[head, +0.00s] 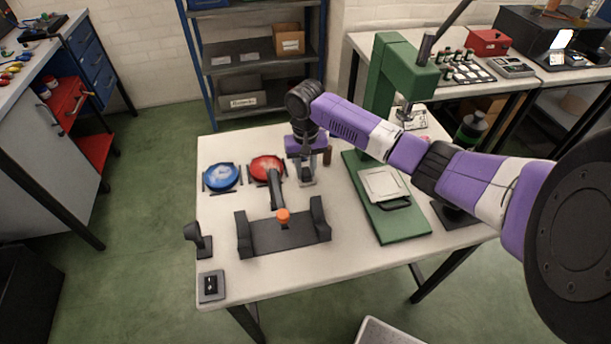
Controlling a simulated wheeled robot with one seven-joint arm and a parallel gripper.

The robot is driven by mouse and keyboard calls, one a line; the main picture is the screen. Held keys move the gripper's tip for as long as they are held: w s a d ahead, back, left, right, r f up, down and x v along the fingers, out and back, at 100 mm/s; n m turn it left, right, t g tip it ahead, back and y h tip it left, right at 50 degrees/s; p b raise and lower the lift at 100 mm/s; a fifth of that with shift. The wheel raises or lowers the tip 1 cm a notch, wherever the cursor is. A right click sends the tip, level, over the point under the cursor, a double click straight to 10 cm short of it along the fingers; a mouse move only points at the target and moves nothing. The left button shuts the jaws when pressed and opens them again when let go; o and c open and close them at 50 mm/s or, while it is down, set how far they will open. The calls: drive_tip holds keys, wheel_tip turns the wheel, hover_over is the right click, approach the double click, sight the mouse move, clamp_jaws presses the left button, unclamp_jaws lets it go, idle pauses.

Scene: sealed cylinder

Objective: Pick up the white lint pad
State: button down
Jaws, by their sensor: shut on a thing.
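My gripper (307,178) points down at the back middle of the white table, just right of the red round dish. Its jaws are shut on a small pale thing, which looks like the white lint pad. The fingers hide most of it, and its shape is too small to make out. I cannot tell whether it still touches the table top.
A blue dish (222,177) and a red dish (266,168) lie left of my gripper. In front is a black cradle (277,238) with an orange-knobbed lever (283,215). A brown cylinder (327,156) stands close by. A green press (405,226) fills the right.

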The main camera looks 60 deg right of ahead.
drive_tip(key=shift+r, duration=0.1)
wheel_tip(320, 180, up, 10)
drive_tip(key=p, duration=1)
wheel_tip(320, 180, up, 10)
drive_tip(key=b, duration=0.1)
hover_over(305, 172)
drive_tip(key=shift+d, duration=0.1)
